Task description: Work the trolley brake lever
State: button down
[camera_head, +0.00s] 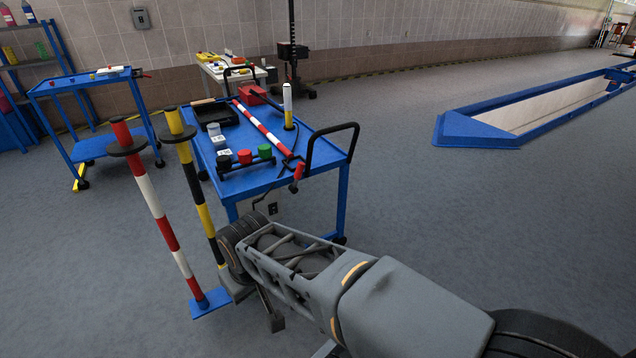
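The blue trolley (225,181) stands ahead of me, left of centre, with a black push handle (311,146) at its near right end. A small lever with a red grip (299,171) sits at the trolley's near edge, beside that handle; I take it for the brake lever. Its lower end is dark, and its pivot is too small to make out. My arm reaches from the lower right towards the trolley's near side, below the lever. My gripper cannot be made out clearly among the dark parts beneath the arm, so its fingers and any contact are unclear.
Red-white (157,206) and yellow-black (195,186) posts stand close left of my arm. The trolley top holds a striped rod (259,125), a black tray (215,113) and coloured pieces. A second blue trolley (93,82) is back left. Floor right of the trolley is clear up to the blue-edged pit (478,130).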

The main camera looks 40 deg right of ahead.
aim_at(300, 167)
jog(key=k, duration=1)
jog(key=z, duration=0.7)
jog(key=i, duration=1.5)
jog(key=u, duration=0.5)
